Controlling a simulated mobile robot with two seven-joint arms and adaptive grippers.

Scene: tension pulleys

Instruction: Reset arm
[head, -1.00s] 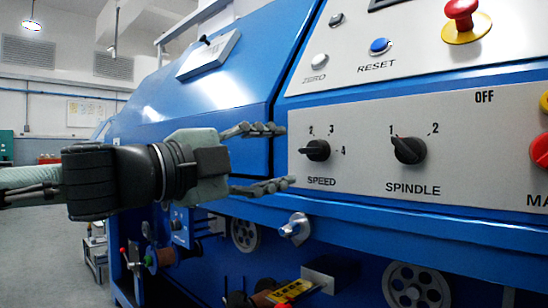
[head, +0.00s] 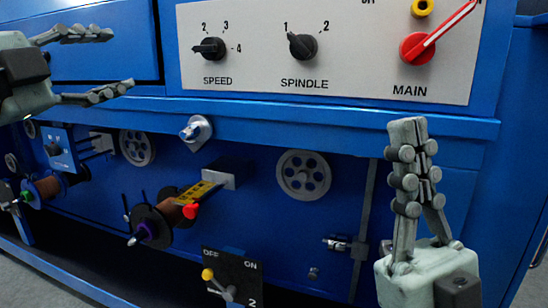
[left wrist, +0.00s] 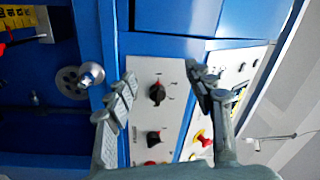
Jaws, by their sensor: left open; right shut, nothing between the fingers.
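My left gripper (head: 108,64) is at the upper left of the head view, open and empty, left of the SPEED knob (head: 209,47). In the left wrist view its two fingers (left wrist: 160,85) stand apart, with the panel and its black knobs seen between them. My right gripper (head: 410,130) is at the lower right of the head view, pointing up with its fingers together and nothing between them. It is in front of the blue machine (head: 340,125), below the red MAIN switch (head: 416,48).
The grey panel also carries the SPINDLE knob (head: 303,46). Grey floor (head: 25,285) shows at lower left.

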